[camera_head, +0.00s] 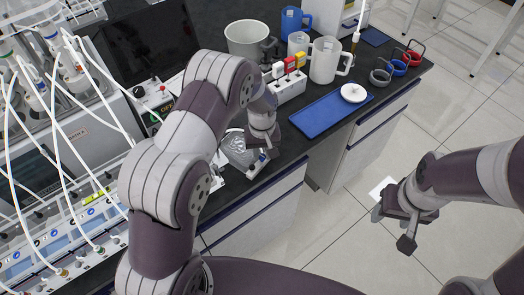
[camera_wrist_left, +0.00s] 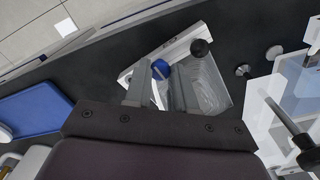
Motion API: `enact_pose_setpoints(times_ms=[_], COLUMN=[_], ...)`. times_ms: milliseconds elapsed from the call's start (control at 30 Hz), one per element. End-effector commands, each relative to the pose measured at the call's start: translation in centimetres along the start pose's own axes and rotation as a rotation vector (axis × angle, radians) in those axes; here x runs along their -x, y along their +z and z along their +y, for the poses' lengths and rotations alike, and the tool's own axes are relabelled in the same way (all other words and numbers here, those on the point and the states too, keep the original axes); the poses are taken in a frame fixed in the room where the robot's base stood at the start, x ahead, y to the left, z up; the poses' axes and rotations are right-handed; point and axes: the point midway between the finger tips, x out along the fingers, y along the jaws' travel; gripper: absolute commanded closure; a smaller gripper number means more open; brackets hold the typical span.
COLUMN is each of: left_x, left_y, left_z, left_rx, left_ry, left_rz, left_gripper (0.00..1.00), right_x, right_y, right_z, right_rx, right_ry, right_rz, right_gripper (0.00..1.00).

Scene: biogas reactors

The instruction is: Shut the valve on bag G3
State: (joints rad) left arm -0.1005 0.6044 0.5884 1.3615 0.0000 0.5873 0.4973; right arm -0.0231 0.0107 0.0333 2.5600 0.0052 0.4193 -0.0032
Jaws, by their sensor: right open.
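A shiny grey bag (camera_head: 238,150) lies on the dark bench under my left gripper. In the left wrist view the bag (camera_wrist_left: 207,88) sits on a white base with a blue knob (camera_wrist_left: 161,69) and a black knob (camera_wrist_left: 201,47). I cannot read a G3 label. My left gripper (camera_wrist_left: 160,88) points down over the base, its two grey fingers apart, one on each side of the blue knob. I cannot tell whether they touch it. In the head view my left gripper (camera_head: 262,146) partly hides the base. My right gripper (camera_head: 393,228) is open and empty over the floor.
A blue tray (camera_head: 318,121) with a white lid (camera_head: 353,93) lies right of the bag. Reactors with white tubes (camera_head: 60,130) fill the left.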

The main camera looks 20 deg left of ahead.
Motion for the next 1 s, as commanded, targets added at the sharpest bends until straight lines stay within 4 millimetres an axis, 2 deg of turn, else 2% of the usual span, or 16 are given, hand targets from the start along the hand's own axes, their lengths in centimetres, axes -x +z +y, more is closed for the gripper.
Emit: enact_pose_setpoints(times_ms=[467, 1000], left_x=[0.06, 0.08], left_y=[-0.02, -0.04], left_z=[0.02, 0.02], left_rx=[-0.064, -0.519], left_ry=[0.0, 0.0], left_rz=[0.001, 0.001], left_gripper=[1.0, 1.0], right_x=[-0.03, -0.17], right_y=[0.0, 0.02], right_z=[0.0, 0.0], right_rx=[0.0, 0.0], right_ry=[0.0, 0.0], right_rz=[0.0, 0.0], right_gripper=[0.45, 0.45])
